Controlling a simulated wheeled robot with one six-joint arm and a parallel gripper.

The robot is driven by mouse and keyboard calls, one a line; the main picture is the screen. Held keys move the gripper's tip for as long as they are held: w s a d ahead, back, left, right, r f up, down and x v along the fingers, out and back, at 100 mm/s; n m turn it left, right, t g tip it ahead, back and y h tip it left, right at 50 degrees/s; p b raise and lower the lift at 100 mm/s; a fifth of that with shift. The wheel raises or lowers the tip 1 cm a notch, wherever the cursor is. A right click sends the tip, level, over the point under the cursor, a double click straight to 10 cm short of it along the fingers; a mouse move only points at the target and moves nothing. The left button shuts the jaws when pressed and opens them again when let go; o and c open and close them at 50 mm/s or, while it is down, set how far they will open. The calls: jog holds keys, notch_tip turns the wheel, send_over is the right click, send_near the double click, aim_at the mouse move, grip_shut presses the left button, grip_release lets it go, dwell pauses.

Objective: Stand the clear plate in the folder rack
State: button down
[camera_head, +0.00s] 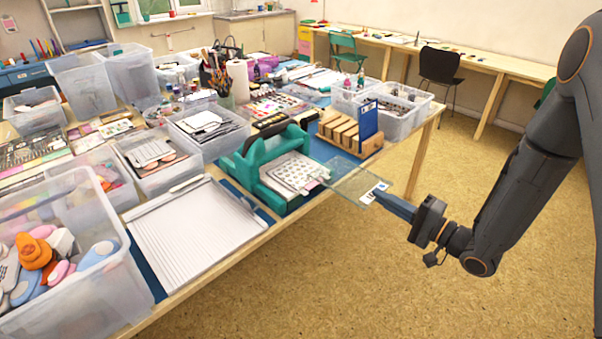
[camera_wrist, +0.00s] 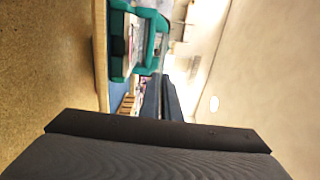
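The clear plate (camera_head: 350,184) is a thin see-through sheet with a pale label near one corner. It is out past the front table edge, beside the teal die-cutting machine (camera_head: 253,160). My gripper (camera_head: 383,198) reaches in from the right and is shut on the plate's near corner by the label. In the wrist view the dark fingers (camera_wrist: 162,98) are close together, and the plate is hard to make out there. The wooden folder rack (camera_head: 338,132) stands at the table's right end, behind the plate, with a blue panel (camera_head: 367,119) upright at its right side.
The machine holds a patterned sheet stack (camera_head: 298,171) on its bed. Clear bins (camera_head: 402,124) stand behind the rack. A white grooved board (camera_head: 190,232) lies left of the machine. The floor (camera_head: 350,270) in front of the table is clear.

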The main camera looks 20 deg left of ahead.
jog(key=shift+v, duration=1.05)
jog(key=shift+r, duration=0.2)
jog(key=w+d+f+m+t+h, duration=0.3)
jog(key=w+d+m+t+h, duration=0.3)
jog(key=d+t, duration=0.1)
jog(key=d+f+m+t+h, duration=0.45)
jog(key=d+m+h, duration=0.25)
jog(key=d+h, duration=0.5)
jog(key=shift+m+y, duration=0.3)
jog(key=shift+y, duration=0.4)
jog(key=s, duration=0.1)
jog(key=s+d+r, duration=0.1)
jog(key=s, duration=0.1)
jog(key=s+d+r, duration=0.1)
jog(key=shift+s+d, duration=0.15)
jog(key=shift+s, duration=0.25)
